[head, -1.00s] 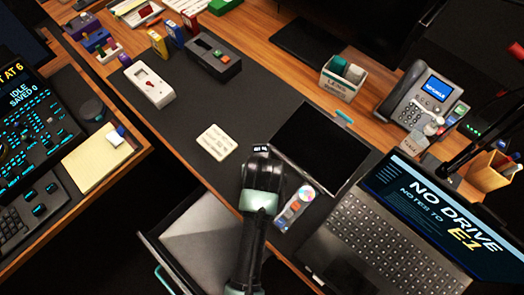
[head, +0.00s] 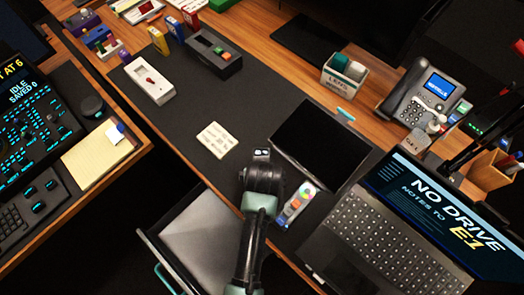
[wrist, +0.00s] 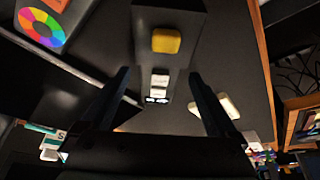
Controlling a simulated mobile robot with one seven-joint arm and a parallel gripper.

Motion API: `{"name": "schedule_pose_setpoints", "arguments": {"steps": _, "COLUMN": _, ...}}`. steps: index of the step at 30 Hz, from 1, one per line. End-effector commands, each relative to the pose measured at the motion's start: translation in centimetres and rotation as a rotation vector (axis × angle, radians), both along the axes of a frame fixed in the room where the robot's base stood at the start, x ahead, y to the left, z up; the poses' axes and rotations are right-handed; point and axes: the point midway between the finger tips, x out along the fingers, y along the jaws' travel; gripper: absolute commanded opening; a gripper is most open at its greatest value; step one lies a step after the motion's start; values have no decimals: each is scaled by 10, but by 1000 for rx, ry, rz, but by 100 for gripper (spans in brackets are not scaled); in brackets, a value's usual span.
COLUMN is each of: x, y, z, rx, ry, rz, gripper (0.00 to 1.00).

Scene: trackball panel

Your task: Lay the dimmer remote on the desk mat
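A dark slab with a yellow button, a pale button and a small lit display, apparently the dimmer remote (wrist: 166,62), shows between and beyond my fingers in the wrist view. In the head view only its display end (head: 261,153) shows past my wrist. It appears to lie over the dark desk mat (head: 178,112); whether it touches the mat is hidden. My gripper (wrist: 160,72) is open, its two fingers apart on either side of the slab with no clear contact. In the head view my arm hides the fingers.
A colour-wheel remote (head: 298,203) lies just right of my wrist. A black tablet-like panel (head: 321,144) and a laptop (head: 395,235) lie further right. An open drawer (head: 200,235) sits below the desk edge. The mat's upper left has free room.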

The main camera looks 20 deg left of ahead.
Motion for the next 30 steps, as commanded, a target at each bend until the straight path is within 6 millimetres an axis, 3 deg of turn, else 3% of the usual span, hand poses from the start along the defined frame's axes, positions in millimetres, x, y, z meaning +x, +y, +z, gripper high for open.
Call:
{"name": "schedule_pose_setpoints", "arguments": {"steps": 8, "x": -2, "y": -1, "z": 10, "rx": 0, "ry": -1, "rz": 0, "gripper": 94}}
{"name": "schedule_pose_setpoints", "arguments": {"steps": 21, "x": -31, "y": -14, "z": 87, "rx": 0, "ry": -2, "rz": -1, "gripper": 94}}
{"name": "schedule_pose_setpoints", "arguments": {"steps": 30, "x": -41, "y": -19, "z": 113, "rx": 0, "ry": 0, "rz": 0, "gripper": 94}}
